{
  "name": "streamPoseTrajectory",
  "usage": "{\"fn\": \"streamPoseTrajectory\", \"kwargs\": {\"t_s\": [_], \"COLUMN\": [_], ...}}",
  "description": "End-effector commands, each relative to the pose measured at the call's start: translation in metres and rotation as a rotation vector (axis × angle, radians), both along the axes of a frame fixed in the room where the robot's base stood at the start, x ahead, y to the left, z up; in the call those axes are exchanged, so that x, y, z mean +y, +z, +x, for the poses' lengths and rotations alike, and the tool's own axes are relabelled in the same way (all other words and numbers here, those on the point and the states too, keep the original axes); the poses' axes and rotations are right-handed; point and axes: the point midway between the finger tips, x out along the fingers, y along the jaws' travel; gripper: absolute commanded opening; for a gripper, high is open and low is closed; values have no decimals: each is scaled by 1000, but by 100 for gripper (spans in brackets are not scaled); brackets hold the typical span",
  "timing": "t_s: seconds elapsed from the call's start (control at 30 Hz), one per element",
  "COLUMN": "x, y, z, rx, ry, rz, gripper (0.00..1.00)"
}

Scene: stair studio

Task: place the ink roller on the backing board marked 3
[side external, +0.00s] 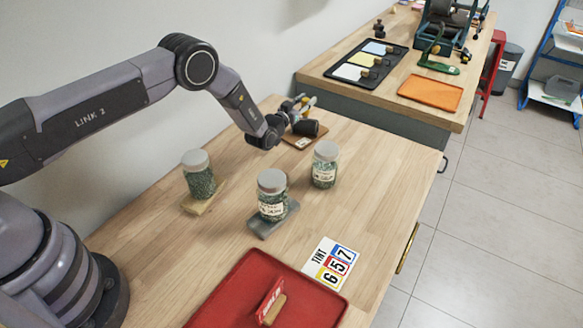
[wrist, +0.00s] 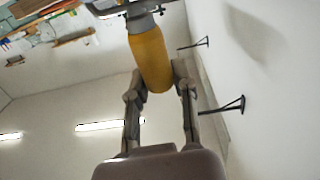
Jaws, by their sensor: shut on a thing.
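The ink roller shows by its yellow handle (wrist: 151,60) in the wrist view. My gripper (wrist: 161,85) is shut on this handle. A grey metal part continues from the handle toward the top edge, where the rest is cut off. In the side view my gripper (side external: 300,104) is at the back of the wooden table, with a bit of yellow at it. A brown board (side external: 293,143) with a white label lies below and around my wrist there, partly hidden. Its mark is too small to read, so I cannot tell which board is marked 3.
Jars of green granules stand on the table: one on a pale wooden board (side external: 190,207), one on a grey board (side external: 262,231), and a third jar (side external: 325,165) near the brown board. A tint card (side external: 331,263) and red tray (side external: 222,300) lie in front.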

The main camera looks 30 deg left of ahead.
Motion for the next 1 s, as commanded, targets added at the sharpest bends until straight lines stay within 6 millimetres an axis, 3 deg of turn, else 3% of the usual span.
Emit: {"fn": "streamPoseTrajectory", "kwargs": {"t_s": [0.33, 0.37, 0.53, 0.83, 1.0], "x": [-1, 0, -1, 0, 0], "y": [-14, -15, -13, -9, 5], "z": [-2, -3, -2, -1, -2], "rx": [14, 17, 12, 6, 5], "ry": [-2, -2, -2, -1, -1], "rz": [1, 1, 0, 0, 0], "gripper": [0, 28, 50, 51, 51]}}
